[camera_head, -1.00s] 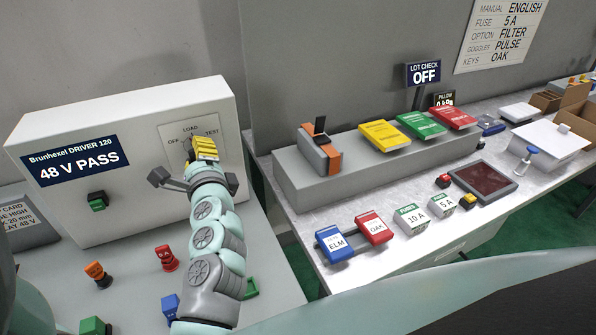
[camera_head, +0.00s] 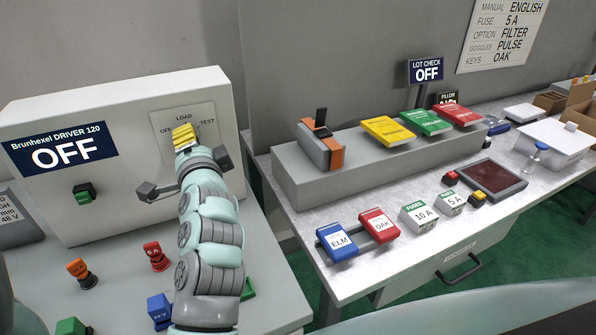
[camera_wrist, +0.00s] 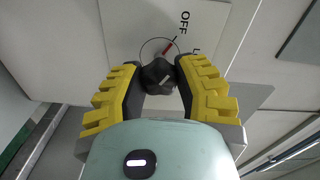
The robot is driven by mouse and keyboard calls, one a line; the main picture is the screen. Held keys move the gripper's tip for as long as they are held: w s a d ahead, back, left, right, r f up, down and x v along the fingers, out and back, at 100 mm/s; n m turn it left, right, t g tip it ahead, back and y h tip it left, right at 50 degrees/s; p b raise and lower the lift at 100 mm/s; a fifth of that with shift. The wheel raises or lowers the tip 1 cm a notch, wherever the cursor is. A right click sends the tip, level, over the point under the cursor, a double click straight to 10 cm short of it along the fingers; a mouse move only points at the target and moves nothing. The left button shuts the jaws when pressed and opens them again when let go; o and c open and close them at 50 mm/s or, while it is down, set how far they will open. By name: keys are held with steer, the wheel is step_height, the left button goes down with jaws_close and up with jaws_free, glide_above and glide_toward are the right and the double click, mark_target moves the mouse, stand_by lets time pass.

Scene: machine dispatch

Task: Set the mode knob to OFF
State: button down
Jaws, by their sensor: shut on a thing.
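The mode knob (camera_wrist: 158,76) is a dark knob on a pale plate in the wrist view. Its red pointer line points toward the OFF label (camera_wrist: 184,22). My gripper (camera_wrist: 157,82) has its yellow-and-black fingers closed on the knob's sides. In the head view my gripper (camera_head: 183,137) covers the knob in front of the mode plate (camera_head: 213,114), which is marked OFF, LOAD and TEST. The driver display (camera_head: 61,148) on the white box reads OFF.
A green button (camera_head: 84,193) sits on the white box (camera_head: 150,88). Orange (camera_head: 79,269) and red (camera_head: 156,252) plugs and a blue block (camera_head: 161,308) stand on the bench below my arm.

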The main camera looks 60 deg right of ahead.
steer(key=shift+f, duration=0.1)
stand_by(0.4)
steer(key=c, duration=0.6)
jaws_free()
steer(key=v, duration=1.2)
steer(key=shift+s+d, duration=0.1)
